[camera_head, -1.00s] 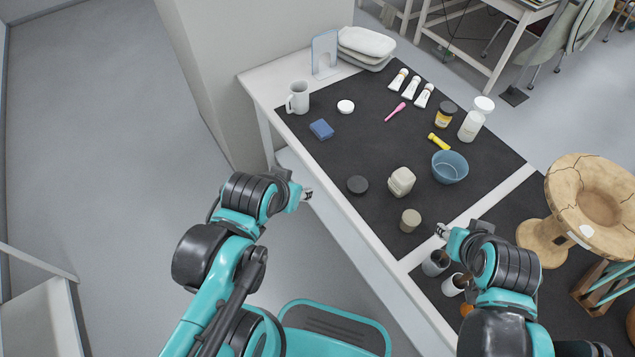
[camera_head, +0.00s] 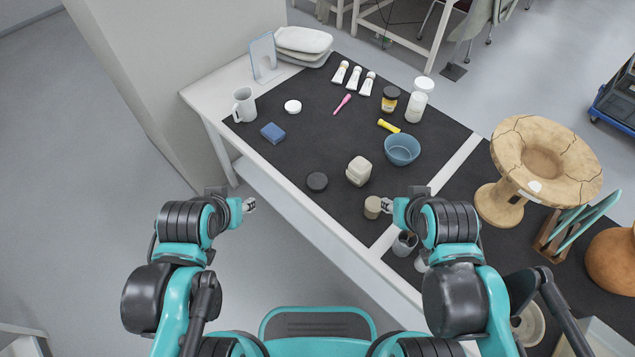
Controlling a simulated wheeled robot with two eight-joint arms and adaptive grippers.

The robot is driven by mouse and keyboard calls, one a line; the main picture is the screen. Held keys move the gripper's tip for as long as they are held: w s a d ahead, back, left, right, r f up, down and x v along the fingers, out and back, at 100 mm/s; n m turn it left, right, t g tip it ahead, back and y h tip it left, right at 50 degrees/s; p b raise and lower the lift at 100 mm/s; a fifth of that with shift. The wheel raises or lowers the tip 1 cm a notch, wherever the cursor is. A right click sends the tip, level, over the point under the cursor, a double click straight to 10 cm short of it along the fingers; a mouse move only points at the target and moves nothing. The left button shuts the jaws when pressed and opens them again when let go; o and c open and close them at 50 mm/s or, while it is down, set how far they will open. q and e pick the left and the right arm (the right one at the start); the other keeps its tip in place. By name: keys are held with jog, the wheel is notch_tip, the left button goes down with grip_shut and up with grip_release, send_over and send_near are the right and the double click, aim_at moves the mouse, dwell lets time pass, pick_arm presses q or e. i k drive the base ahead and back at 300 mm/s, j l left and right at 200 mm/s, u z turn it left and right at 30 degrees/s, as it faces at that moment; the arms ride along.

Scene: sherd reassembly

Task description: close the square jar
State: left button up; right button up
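A cream, squarish jar (camera_head: 359,171) stands on the dark mat near the table's front edge. Its top is hard to make out at this size. A dark round disc like a lid (camera_head: 317,182) lies flat to its left. A white round lid (camera_head: 293,106) lies farther back. My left gripper (camera_head: 250,205) is off the table's front edge, left of the jar and touching nothing. My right gripper (camera_head: 386,206) is near a small beige round pot (camera_head: 373,207), in front of the jar; whether it touches the pot is unclear. The finger openings are too small to judge.
A blue bowl (camera_head: 402,149), yellow tube (camera_head: 388,126), blue sponge (camera_head: 273,133) and mug (camera_head: 244,105) stand around the mat (camera_head: 330,140). Grey cups (camera_head: 404,243) sit by my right arm. A cracked clay vessel (camera_head: 545,165) is at right. The mat's middle is mostly clear.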

aim_at(360, 165)
jog(key=z, duration=2.55)
jog(key=k+j, duration=1.1)
jog(key=j, duration=0.15)
